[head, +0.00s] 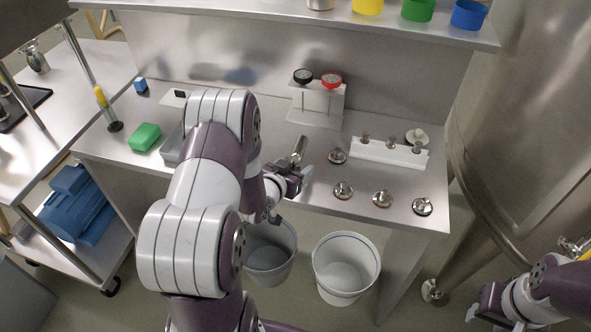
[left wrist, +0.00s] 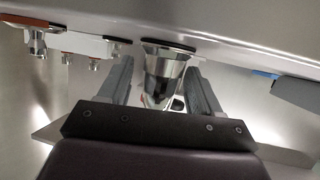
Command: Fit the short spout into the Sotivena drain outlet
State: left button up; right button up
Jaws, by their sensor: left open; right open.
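A shiny metal spout (head: 299,150) stands near the front of the steel bench, partly hidden by my left gripper (head: 290,181). In the left wrist view the metal piece (left wrist: 162,72), with a dark flange against the bench top, is between the two parted fingers (left wrist: 160,90). The jaws are open around it; contact cannot be told. I cannot tell by label whether it is the short spout. My right gripper (head: 488,302) is open and empty at the lower right, near the steel vat (head: 530,110). A fitting (head: 573,246) shows on the vat; no Sotivena label is readable.
Loose metal fittings (head: 382,198) stand right of my left gripper, before a white rack (head: 390,153) holding more. A stand (head: 317,103) carries black and red knobs. A green sponge (head: 145,137) lies left. Two buckets (head: 345,268) stand below the bench.

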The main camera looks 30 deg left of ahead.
pick_arm(q)
jog(key=shift+r, duration=0.1)
grip_shut()
jog(key=shift+r, duration=0.1)
